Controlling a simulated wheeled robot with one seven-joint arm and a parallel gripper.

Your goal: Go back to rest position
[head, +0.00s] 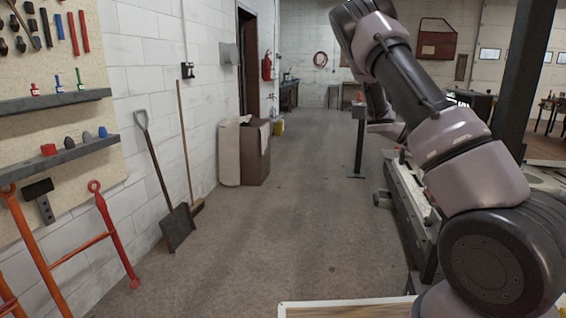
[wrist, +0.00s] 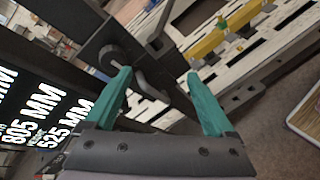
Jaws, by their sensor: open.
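My gripper (wrist: 157,82) shows in the wrist view with its two teal fingers spread apart. Nothing is between the fingers. Beyond them are a dark post with a round knob (wrist: 112,57) and the frame bench (wrist: 205,70), which carries a yellow bar (wrist: 222,38). In the head view my arm is raised on the right side, and my gripper cannot be made out there. The frame bench (head: 408,195) stands partly hidden behind my arm.
A dark post (head: 522,80) rises at the right. A shovel (head: 165,190) and a broom lean on the left wall, near a cardboard box (head: 255,150). Red tools (head: 110,235) stand at lower left. A pale-edged board (head: 340,306) is at the bottom. The middle floor is clear.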

